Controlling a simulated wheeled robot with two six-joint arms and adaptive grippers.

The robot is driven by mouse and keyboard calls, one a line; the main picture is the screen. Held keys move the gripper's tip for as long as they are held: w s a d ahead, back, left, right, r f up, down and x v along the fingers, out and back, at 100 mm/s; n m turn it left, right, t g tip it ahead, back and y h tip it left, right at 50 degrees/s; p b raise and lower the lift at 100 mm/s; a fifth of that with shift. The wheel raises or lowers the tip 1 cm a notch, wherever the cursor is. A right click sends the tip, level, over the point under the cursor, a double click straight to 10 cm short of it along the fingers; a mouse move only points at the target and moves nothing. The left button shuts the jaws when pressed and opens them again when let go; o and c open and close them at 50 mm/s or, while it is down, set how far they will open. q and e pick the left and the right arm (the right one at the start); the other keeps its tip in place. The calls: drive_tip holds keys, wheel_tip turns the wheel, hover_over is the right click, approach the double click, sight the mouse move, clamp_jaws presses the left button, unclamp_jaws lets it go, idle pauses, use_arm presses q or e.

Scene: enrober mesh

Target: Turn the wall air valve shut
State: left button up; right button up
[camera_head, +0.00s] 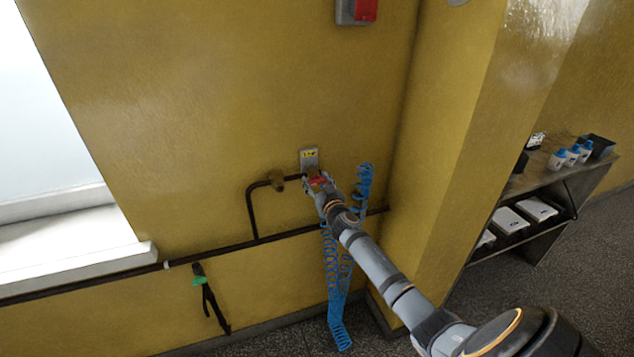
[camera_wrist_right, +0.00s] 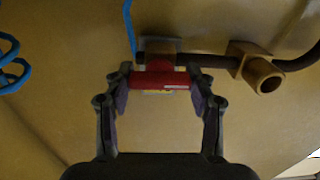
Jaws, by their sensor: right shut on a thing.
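The wall air valve is on the yellow wall, with a red handle (camera_head: 318,184) at the end of a dark pipe. The gripper partly hides the valve in the head view. My left gripper is not in view.
A brass fitting (camera_head: 277,179) sits on the dark pipe (camera_head: 250,208) beside the valve. A coiled blue hose (camera_head: 337,290) hangs below. A tool with a green part (camera_head: 199,281) hangs at the left. A shelf (camera_head: 530,180) with bottles stands beyond the wall's corner on the right.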

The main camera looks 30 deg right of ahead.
drive_tip(key=shift+c, duration=0.9)
drive_tip(key=shift+n, duration=0.3)
drive_tip(key=n, duration=0.8)
drive_tip(key=shift+a+f+n, duration=0.1)
drive_tip(key=shift+n, duration=0.2)
drive_tip(key=n, duration=0.4)
drive_tip(key=shift+f+n, duration=0.1)
drive_tip(key=shift+n, duration=2)
